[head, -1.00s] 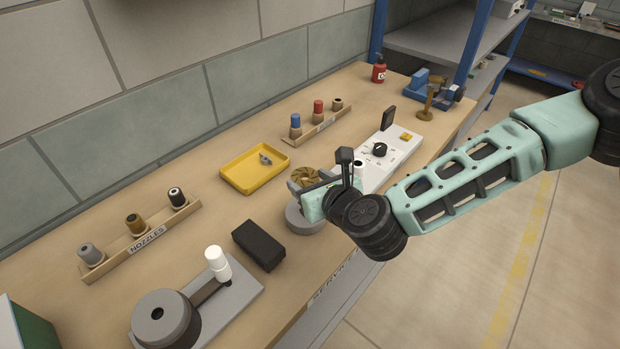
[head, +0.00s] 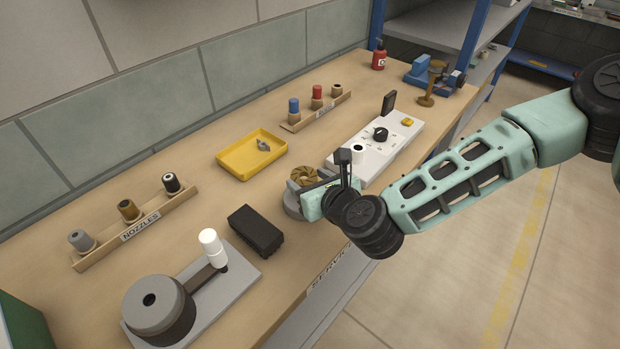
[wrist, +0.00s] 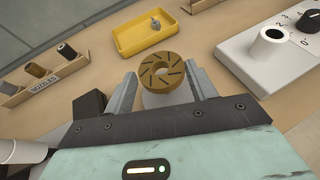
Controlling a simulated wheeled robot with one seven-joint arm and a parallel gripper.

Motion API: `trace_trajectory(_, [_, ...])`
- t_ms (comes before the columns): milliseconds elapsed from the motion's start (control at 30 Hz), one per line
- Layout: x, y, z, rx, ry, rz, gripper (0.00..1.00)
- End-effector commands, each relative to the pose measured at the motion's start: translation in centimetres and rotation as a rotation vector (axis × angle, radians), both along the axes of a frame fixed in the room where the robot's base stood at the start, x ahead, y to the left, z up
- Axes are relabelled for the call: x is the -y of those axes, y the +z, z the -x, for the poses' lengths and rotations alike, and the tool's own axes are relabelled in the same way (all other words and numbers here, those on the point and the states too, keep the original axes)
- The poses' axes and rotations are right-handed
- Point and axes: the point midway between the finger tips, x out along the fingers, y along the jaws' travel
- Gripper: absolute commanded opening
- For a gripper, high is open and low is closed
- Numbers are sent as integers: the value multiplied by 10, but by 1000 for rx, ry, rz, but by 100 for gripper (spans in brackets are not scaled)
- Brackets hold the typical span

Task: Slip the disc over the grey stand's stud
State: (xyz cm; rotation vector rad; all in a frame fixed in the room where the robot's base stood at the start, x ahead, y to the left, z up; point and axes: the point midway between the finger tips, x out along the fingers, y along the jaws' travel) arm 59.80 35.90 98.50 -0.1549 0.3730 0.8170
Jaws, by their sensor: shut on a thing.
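The disc is a round brown-gold piece with slots and a central hole (head: 303,176). It also shows in the wrist view (wrist: 149,75). My gripper (wrist: 160,72) is shut on the disc, with one grey finger on each side of it. In the head view my gripper (head: 314,189) hangs near the bench's front edge. The grey stand (head: 291,204) is a round grey base under and beside the gripper, partly covered by it. A pale grey round part (wrist: 163,98) shows below the disc in the wrist view. I cannot make out the stud or whether the disc touches it.
A black block (head: 256,231) lies left of the stand. A yellow tray (head: 228,166) holding a small grey part is behind. A white panel (head: 372,168) with a knob and white cylinder stands close on the right. A grey round device (head: 160,310) with a white-handled crank is front left.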

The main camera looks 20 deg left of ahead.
Motion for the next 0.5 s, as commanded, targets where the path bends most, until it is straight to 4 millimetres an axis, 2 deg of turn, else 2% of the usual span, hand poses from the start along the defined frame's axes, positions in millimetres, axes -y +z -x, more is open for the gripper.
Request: trace_trajectory(500, [0, -26, 0, 0, -1, -1, 14])
